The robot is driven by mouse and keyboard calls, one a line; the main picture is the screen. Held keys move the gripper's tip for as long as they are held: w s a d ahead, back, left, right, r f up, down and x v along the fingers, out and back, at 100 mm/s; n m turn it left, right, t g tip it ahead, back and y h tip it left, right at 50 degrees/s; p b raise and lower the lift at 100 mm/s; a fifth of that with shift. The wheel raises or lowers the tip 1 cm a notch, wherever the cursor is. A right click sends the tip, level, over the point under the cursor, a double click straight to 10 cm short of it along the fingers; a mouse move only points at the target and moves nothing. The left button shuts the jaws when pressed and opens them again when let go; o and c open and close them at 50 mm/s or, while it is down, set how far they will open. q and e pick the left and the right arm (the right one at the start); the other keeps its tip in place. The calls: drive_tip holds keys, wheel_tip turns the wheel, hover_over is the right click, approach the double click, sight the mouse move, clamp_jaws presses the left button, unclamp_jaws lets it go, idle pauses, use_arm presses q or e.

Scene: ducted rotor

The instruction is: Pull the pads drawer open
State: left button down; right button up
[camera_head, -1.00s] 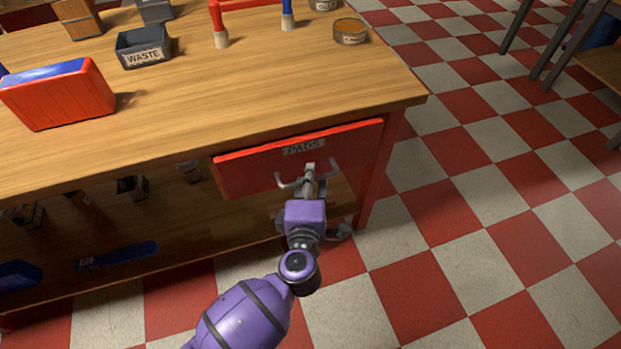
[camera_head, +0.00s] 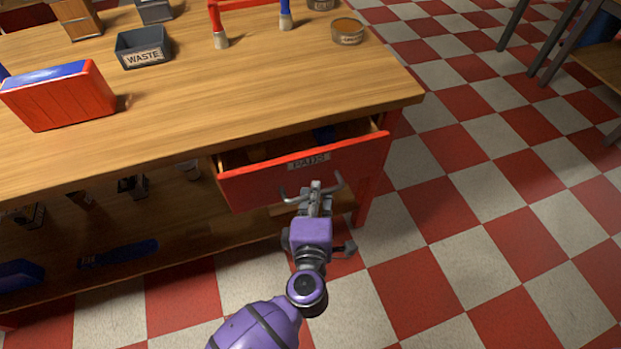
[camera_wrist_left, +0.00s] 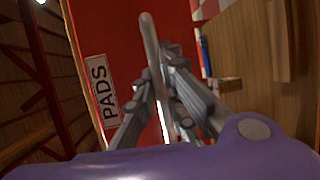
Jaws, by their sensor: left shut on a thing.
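The red pads drawer (camera_head: 290,178), labelled PADS, sits under the workbench top and stands partly open, with some of its inside showing behind the front. Its grey bar handle (camera_head: 338,181) is on the drawer front. My left gripper (camera_head: 315,190) is shut on the handle. In the left wrist view the handle (camera_wrist_left: 150,50) passes between the two fingers of the gripper (camera_wrist_left: 166,85), beside the PADS label (camera_wrist_left: 102,92). My right gripper is not in view.
The wooden workbench (camera_head: 230,90) carries a waste bin (camera_head: 143,50), a red and blue box (camera_head: 60,95) and a round tin (camera_head: 348,32). A lower shelf holds a blue tool (camera_head: 118,254).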

use_arm(q)
drive_tip(key=s+d, duration=0.3)
drive_tip(key=s, duration=0.7)
drive_tip(key=s+d, duration=0.4)
drive_tip(key=s, duration=0.7)
drive_tip(key=shift+s+r, duration=0.1)
